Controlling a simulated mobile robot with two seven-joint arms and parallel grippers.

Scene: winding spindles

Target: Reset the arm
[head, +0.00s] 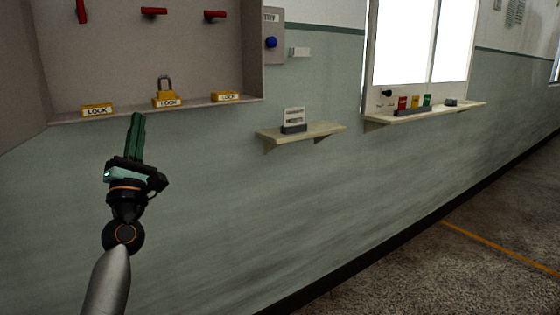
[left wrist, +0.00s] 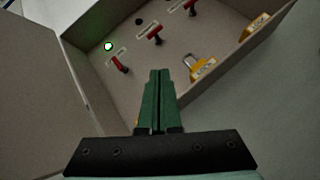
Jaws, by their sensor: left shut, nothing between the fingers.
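My left gripper (head: 137,132) is raised in front of the wall, just below the shelf edge of the open lockout cabinet (head: 200,50). Its green fingers are together with nothing between them; they also show in the left wrist view (left wrist: 158,80), pointing at the cabinet. Yellow padlocks labelled LOCK lie on the cabinet's bottom edge: a left one (head: 97,110), a middle one (head: 166,101) with its shackle standing up, and a right one (head: 226,97). The gripper appears apart from them. My right gripper is not in view.
Red handles (head: 153,12) are on the cabinet's back panel. A blue button (head: 271,42) is on a grey box at right. A small shelf (head: 320,131) holds a card stand, and a farther ledge (head: 425,114) holds small coloured items. The floor at right is clear.

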